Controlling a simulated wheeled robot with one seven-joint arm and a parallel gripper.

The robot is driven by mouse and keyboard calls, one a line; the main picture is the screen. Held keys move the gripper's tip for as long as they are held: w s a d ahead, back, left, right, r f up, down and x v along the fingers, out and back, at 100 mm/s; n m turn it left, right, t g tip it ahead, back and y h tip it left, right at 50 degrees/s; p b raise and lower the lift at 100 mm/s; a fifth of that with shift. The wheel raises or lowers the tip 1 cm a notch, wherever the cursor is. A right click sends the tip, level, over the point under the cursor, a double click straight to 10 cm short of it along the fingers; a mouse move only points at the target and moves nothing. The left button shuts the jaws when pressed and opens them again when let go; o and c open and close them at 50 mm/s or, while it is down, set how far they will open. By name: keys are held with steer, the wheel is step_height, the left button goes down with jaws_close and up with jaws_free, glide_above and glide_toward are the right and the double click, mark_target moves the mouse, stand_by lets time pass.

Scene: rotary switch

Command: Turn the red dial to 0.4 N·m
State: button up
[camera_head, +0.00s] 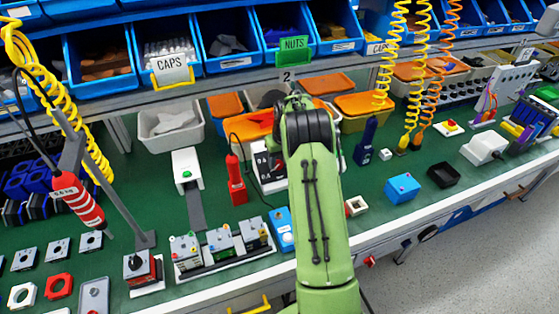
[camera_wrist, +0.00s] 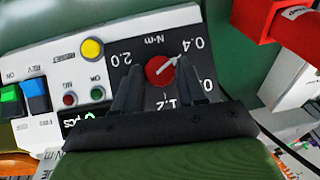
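The red dial (camera_wrist: 156,76) sits on a black scale panel (camera_wrist: 152,50) marked N·m, upside down in the wrist view. Its white pointer slants up and right, roughly toward the 0.4 mark. Marks 2.0, 1.2 and part of another also show. My gripper (camera_wrist: 158,68) is open, with one dark finger on each side of the dial and a visible gap at both sides. Whether the fingers reach down to the dial's depth is unclear. In the head view my arm hides the gripper's fingers and the dial; part of the controller box (camera_head: 268,165) shows beside it.
The controller face has a yellow button (camera_wrist: 92,49), small red and green buttons, and blue and green rocker switches (camera_wrist: 35,95). A red electric screwdriver (camera_head: 236,180) stands left of the box, with its red body near the wrist view's upper right corner. A blue box (camera_head: 402,188) lies right of my arm.

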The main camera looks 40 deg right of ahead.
steer(key=shift+o, duration=0.2)
step_height(320, 180, up, 16)
steer(key=s+p, duration=0.2)
steer(key=p, duration=0.1)
steer(key=shift+s+d+f, duration=0.2)
steer(key=shift+d+f, duration=0.05)
steer(key=shift+d, duration=0.05)
steer(key=s+a+r+n+t, duration=0.1)
steer(key=s+a+r, duration=0.45)
steer(key=a, duration=0.25)
steer(key=s+a+r+t, duration=0.1)
steer(key=s+a+r, duration=0.3)
steer(key=a+r, duration=0.35)
steer(key=s+a+f+n+t, duration=0.1)
steer(key=s+a, duration=0.3)
steer(key=s, duration=0.6)
steer(key=s+a+f+n, duration=0.1)
steer(key=s+a+f, duration=0.2)
steer(key=s, duration=0.6)
steer(key=shift+s+a+t, duration=0.35)
steer(key=shift+a+t, duration=0.05)
steer(key=shift+a, duration=0.65)
